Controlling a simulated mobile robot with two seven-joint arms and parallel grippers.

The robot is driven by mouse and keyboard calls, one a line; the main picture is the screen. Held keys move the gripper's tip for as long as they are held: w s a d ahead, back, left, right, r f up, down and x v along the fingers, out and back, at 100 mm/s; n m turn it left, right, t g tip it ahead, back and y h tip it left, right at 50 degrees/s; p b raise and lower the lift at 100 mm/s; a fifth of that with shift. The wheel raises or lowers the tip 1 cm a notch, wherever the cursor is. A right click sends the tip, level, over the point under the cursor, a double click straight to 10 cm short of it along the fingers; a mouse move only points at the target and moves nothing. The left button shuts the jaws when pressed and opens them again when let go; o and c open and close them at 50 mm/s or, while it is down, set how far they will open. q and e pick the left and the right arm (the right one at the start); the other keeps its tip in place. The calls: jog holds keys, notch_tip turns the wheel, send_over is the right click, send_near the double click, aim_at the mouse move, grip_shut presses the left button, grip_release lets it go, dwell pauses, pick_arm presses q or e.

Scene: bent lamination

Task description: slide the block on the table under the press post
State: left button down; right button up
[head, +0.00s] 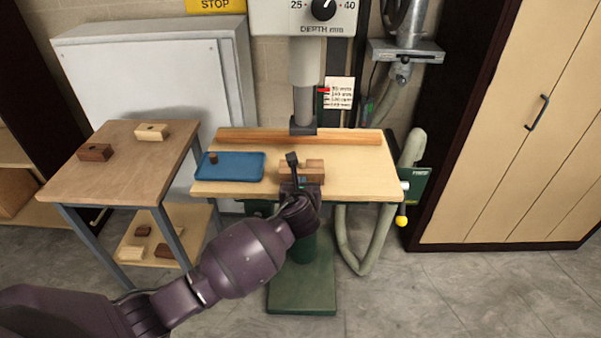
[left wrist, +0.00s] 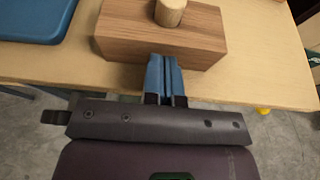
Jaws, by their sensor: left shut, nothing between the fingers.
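The brown wooden block (head: 315,173) lies on the pale press table (head: 362,182), in front of the press post (head: 304,88) and its dark foot. In the left wrist view the block (left wrist: 125,32) shows a light round peg (left wrist: 169,12) on top. My left gripper (head: 301,184) is at the block's near side and partly hides it in the head view. In the left wrist view its blue fingertips (left wrist: 164,62) are together, empty, at the block's near face; whether they touch it is unclear. My right gripper is not in view.
A wooden fence strip (head: 245,135) runs along the table's back, under the post. A blue tray (head: 240,169) with a small brown peg lies to the left. A side table (head: 120,170) with two blocks stands further left. The table right of the block is clear.

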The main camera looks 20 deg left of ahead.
aim_at(301, 169)
pick_arm(q)
jog(key=shift+w+a, duration=0.2)
jog(key=shift+w, duration=0.4)
jog(key=shift+w+a, duration=0.1)
jog(key=shift+w, duration=0.25)
jog(key=shift+w+a, duration=0.1)
jog(key=shift+w, duration=0.25)
jog(key=shift+w+a, duration=0.1)
jog(key=shift+w, duration=0.25)
jog(key=shift+w+a, duration=0.1)
jog(key=shift+w, duration=0.2)
jog(key=shift+w, duration=0.35)
jog(key=shift+w+a, duration=0.2)
jog(key=shift+w, duration=0.1)
jog(key=shift+w+a, duration=0.1)
jog(key=shift+w, duration=0.3)
jog(key=shift+w, duration=0.3)
